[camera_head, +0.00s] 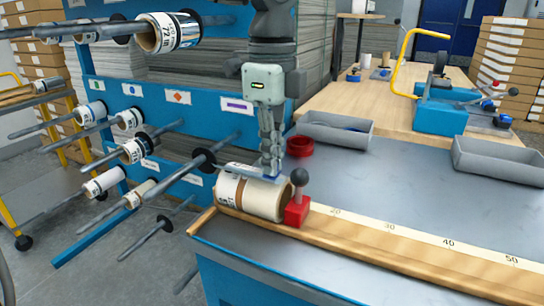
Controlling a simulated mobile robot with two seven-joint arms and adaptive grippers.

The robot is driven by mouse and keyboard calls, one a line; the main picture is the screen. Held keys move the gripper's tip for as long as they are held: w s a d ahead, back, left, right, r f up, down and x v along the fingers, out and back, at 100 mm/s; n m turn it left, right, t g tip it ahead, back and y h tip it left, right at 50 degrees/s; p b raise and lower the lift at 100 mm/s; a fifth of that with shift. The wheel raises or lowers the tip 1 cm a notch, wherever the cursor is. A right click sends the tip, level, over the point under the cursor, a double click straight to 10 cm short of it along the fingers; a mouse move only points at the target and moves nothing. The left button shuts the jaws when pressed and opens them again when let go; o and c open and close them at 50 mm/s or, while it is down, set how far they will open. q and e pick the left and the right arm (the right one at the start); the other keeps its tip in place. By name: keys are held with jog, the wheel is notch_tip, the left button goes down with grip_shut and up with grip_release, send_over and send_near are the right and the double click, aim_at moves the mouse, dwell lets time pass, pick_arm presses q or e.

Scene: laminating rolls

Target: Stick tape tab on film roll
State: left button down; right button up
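A film roll (250,193) with pale wrap and a printed label at its left end lies on the wooden ledge at the left end of the bench. My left gripper (271,174) points straight down, its fingertips at the back upper side of this roll. A thin grey-blue strip shows at the fingertips; I cannot tell if it is the tape tab or whether the fingers hold it. The fingers look close together, but their gap is not clear. My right gripper is not in view.
A red stop with a black knob (298,199) stands at the roll's right end, on the ruler ledge (400,247). A blue rack (205,100) with rolls on rods stands left. The bench middle is clear.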

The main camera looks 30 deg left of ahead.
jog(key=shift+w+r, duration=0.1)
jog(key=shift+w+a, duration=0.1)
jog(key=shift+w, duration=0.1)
pick_arm(q)
jog(key=shift+f, duration=0.2)
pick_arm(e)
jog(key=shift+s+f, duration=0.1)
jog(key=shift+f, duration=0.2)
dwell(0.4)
pick_arm(q)
jog(key=c, duration=1.6)
grip_release()
jog(key=shift+c, duration=0.2)
jog(key=shift+r, duration=0.1)
notch_tip(320, 180, up, 12)
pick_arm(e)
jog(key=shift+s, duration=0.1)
